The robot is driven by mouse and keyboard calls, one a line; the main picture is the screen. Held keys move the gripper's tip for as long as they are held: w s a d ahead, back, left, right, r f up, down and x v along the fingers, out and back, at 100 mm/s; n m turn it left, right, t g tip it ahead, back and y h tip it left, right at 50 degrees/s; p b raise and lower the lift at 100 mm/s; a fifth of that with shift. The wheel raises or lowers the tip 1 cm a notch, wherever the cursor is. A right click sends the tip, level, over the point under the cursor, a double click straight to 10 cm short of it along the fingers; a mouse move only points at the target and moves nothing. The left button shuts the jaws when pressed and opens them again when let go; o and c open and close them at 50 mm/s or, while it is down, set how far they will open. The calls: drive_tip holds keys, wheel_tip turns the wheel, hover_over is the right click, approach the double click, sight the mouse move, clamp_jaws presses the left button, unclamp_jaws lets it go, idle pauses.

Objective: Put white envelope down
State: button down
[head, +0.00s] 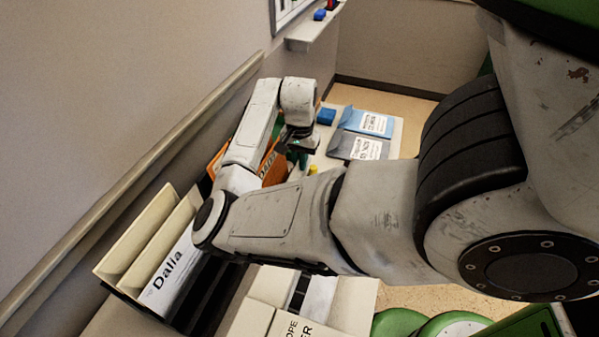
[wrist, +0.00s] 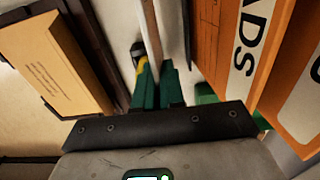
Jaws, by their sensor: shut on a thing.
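My gripper (wrist: 155,72) has green fingers, and in the wrist view they are closed on a thin pale sheet (wrist: 149,28), the white envelope seen edge-on. It stands upright, pointing away from the fingers. In the head view my gripper (head: 299,145) is small and partly hidden by the arm, over the far desk beside the orange folders (head: 272,168). I cannot make out the envelope there. Whether its far edge touches anything is not clear.
Orange folders (wrist: 212,45) stand close on the right in the wrist view; a tan envelope (wrist: 50,65) is at left. A "Dalia" file rack (head: 165,275) stands nearer, by the wall.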

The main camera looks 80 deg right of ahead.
drive_tip(key=shift+f, duration=2.3)
drive_tip(key=shift+f, duration=0.15)
drive_tip(key=c, duration=1.2)
unclamp_jaws()
drive_tip(key=shift+c, duration=0.2)
